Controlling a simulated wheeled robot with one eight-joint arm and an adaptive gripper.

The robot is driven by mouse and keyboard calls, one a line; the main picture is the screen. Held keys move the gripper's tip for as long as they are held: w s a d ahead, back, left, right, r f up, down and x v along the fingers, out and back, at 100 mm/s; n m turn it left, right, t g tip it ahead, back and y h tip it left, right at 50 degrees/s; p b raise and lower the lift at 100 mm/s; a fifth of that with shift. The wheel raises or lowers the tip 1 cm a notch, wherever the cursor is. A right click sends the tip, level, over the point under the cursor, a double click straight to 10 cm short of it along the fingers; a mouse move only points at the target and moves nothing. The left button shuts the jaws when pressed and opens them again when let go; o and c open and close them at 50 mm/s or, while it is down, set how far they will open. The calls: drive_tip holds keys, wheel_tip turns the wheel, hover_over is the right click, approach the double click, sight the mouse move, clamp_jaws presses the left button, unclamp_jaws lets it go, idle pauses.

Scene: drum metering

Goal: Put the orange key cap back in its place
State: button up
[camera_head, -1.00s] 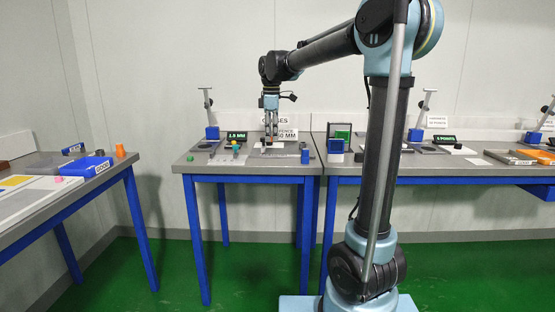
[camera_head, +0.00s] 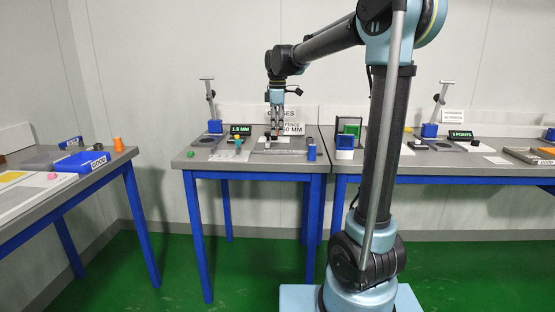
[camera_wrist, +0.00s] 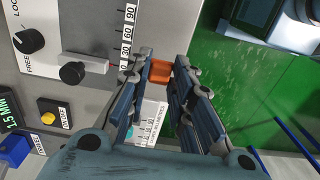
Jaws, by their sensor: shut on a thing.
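The orange key cap (camera_wrist: 160,71) is between the fingertips of my gripper (camera_wrist: 163,74) in the wrist view. The gripper is shut on it. From the wrist, the cap shows against the edge of the grey bench top, with green floor beyond. In the head view my gripper (camera_head: 275,133) points down over the back of the middle bench, near the "50 MM" plate; the cap is too small to make out there. I cannot tell which spot is the cap's place, nor how high the cap is above the bench.
The wrist view shows a lock/free knob (camera_wrist: 29,41), a second black knob (camera_wrist: 73,73), a printed scale (camera_wrist: 127,38) and a yellow button (camera_wrist: 48,118). In the head view, a display (camera_head: 241,130) and a blue cylinder (camera_head: 311,152) stand on the middle bench (camera_head: 225,168).

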sight(277, 158)
drive_tip(key=shift+f, duration=4.75)
drive_tip(key=shift+f, duration=0.1)
drive_tip(key=o, duration=0.7)
drive_tip(key=shift+o, duration=0.2)
wheel_tip(277, 158, up, 12)
drive_tip(key=shift+r, duration=0.1)
